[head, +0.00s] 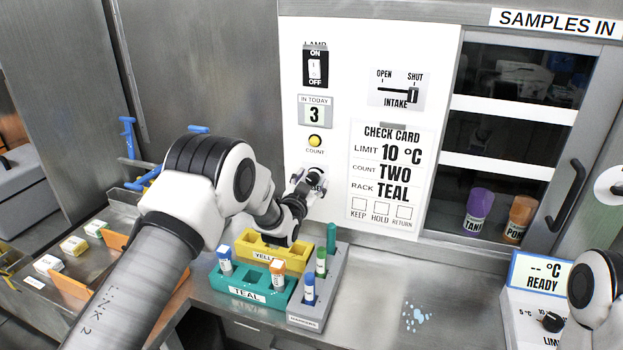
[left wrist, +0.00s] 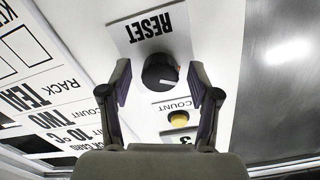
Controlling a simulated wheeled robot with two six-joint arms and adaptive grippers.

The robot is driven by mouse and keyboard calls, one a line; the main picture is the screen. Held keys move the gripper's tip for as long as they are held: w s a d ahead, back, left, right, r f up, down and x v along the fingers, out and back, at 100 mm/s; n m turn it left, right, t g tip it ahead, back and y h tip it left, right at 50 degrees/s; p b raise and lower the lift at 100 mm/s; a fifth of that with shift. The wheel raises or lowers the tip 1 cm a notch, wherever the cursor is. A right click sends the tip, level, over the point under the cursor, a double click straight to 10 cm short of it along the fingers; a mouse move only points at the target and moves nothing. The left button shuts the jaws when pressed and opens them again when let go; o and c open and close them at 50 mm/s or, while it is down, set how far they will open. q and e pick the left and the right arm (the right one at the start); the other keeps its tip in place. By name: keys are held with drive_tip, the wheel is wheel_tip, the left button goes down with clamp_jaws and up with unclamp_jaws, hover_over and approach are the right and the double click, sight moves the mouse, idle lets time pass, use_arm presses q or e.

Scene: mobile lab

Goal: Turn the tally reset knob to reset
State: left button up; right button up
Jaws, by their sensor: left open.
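The tally reset knob (left wrist: 159,72) is a round dark knob with a light pointer mark, on a grey plate labelled RESET (left wrist: 152,25) in the left wrist view. My left gripper (left wrist: 161,84) is open, with one finger on each side of the knob as seen from the wrist; I cannot tell whether either touches it. In the head view my left gripper (head: 304,186) is at the white panel below the count button (head: 315,141) and largely hides the knob and its label. The tally display (head: 314,114) reads 3. My right gripper is not in view.
The check card (head: 388,175) is right of the gripper. A blue spill (head: 415,318) lies on the counter.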

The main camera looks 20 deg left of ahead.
use_arm(q)
drive_tip(key=shift+w, duration=0.1)
drive_tip(key=shift+c, duration=0.4)
drive_tip(key=c, duration=1.1)
